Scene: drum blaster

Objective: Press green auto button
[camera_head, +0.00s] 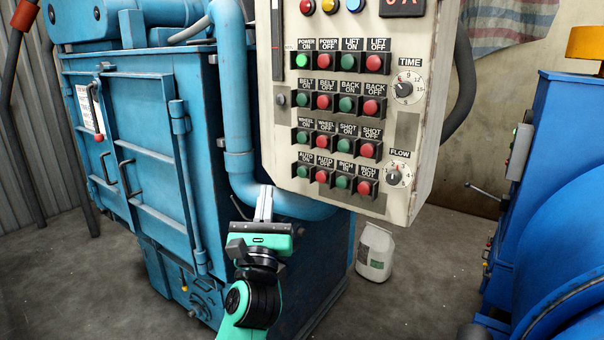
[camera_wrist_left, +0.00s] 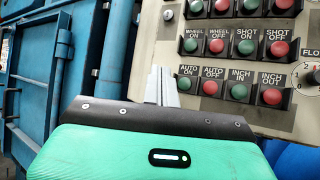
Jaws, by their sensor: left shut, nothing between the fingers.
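The control panel (camera_head: 270,140) is a cream box with rows of green and red buttons. The green AUTO ON button (camera_head: 303,171) is at the left end of the bottom row, and it also shows in the left wrist view (camera_wrist_left: 184,84). My left gripper (camera_head: 265,190) is shut and empty, just left of and below this button in the head view. In the left wrist view its fingertips (camera_wrist_left: 161,70) appear just left of the button. I cannot tell whether they touch the panel. My right gripper is not in view.
The red AUTO OFF button (camera_head: 322,176) sits right beside AUTO ON. A blue machine cabinet (camera_head: 150,150) with pipes stands to the left. A white canister (camera_head: 375,252) is on the floor below the panel. Another blue machine (camera_head: 560,180) stands at the right.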

